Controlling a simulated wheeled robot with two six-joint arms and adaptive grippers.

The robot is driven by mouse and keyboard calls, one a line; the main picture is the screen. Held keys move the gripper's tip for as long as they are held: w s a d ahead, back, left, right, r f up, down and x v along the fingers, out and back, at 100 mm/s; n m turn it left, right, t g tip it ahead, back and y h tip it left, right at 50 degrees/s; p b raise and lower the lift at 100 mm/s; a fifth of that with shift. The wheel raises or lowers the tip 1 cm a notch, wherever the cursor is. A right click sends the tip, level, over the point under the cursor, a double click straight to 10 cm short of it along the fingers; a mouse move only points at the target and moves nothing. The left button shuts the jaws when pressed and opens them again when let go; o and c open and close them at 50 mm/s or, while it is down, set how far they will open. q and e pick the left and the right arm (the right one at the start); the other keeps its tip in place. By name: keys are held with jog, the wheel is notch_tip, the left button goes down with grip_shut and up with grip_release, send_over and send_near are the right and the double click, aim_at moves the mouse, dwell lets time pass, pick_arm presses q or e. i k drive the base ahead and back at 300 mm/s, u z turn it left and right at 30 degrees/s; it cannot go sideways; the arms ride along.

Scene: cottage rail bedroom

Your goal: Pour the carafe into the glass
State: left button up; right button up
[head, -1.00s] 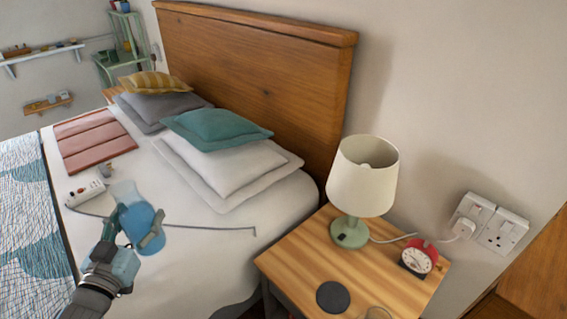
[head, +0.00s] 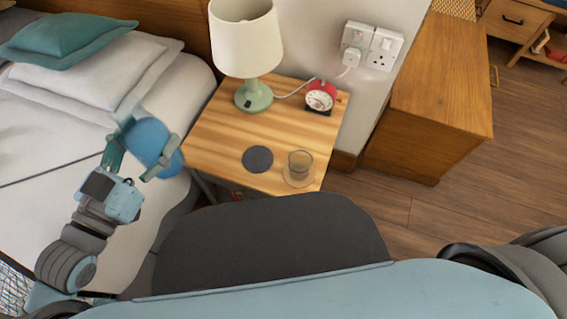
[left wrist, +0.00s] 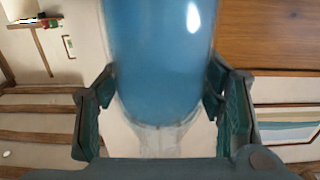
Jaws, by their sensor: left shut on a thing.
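The carafe (head: 158,140) holds blue liquid, and its clear part shows at the upper left of the blue. My left gripper (head: 140,158) is shut around the carafe and holds it in the air by the bed's edge, left of the nightstand. In the left wrist view the blue carafe (left wrist: 160,65) fills the space between the fingers (left wrist: 160,95). The glass (head: 300,163) stands upright on a clear round saucer (head: 297,181) at the nightstand's front right corner, apart from the carafe. It looks empty of blue. My right gripper is out of view.
The wooden nightstand (head: 215,142) also bears a dark round coaster (head: 257,159), a lamp (head: 246,45) and a red alarm clock (head: 320,97). The lamp stands behind the coaster. A wooden cabinet (head: 430,110) is at the right. The bed (head: 50,200) is at the left.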

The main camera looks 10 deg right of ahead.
aim_at(300, 158)
jog(key=z, duration=2.15)
jog(key=k, duration=0.8)
jog(key=u, duration=0.7)
jog(key=i, duration=0.5)
